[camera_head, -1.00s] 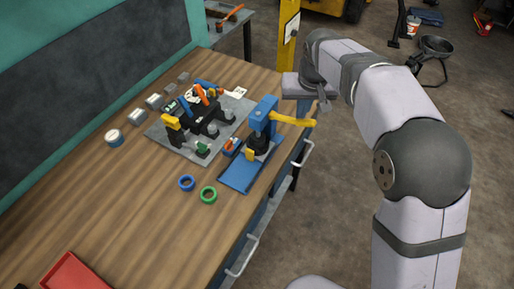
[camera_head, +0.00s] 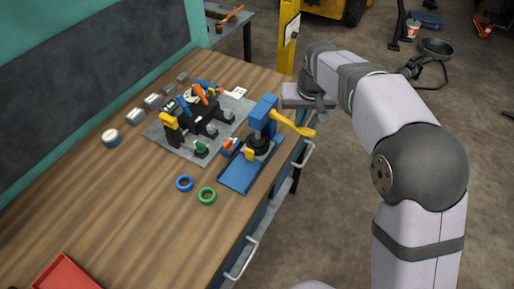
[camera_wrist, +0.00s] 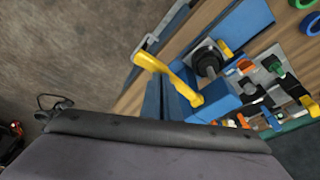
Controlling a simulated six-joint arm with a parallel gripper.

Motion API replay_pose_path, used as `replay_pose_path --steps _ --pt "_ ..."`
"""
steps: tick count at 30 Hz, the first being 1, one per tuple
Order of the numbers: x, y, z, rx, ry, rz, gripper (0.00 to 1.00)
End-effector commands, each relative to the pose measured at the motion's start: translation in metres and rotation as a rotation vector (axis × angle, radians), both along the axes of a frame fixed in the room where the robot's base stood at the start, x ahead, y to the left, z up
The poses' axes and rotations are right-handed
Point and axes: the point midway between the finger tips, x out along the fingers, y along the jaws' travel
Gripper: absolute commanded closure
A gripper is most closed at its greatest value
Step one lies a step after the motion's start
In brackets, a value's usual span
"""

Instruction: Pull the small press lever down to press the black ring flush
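The small blue press (camera_head: 264,117) stands on a blue base plate (camera_head: 238,177) at the table's right edge. Its yellow lever (camera_head: 294,124) slopes down to the right, its end beyond the table edge. In the wrist view the lever (camera_wrist: 168,75) runs clear, with no finger seen touching it. Black round parts (camera_head: 259,144) sit under the press head, also in the wrist view (camera_wrist: 208,60); I cannot tell the black ring apart or whether it is flush. My gripper (camera_head: 310,98) is just above and behind the lever; its fingers and opening are unclear.
A grey plate (camera_head: 190,148) with a colourful fixture lies left of the press. A blue ring (camera_head: 185,184) and a green ring (camera_head: 207,196) lie in front. A red tray (camera_head: 68,275) is at the near edge. A yellow post (camera_head: 289,38) stands behind my gripper.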

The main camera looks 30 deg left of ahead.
Motion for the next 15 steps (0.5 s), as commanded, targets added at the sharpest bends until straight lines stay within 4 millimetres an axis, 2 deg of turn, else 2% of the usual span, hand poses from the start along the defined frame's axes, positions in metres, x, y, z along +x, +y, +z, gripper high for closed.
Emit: replay_pose_path --steps 1,6,15 --pt "-0.002 0.001 -0.006 -0.001 0.006 0.001 1.00" --pt "-0.002 0.000 -0.014 -0.003 0.007 0.000 1.00" --pt "-0.001 -0.001 -0.001 -0.005 0.005 0.001 1.00"
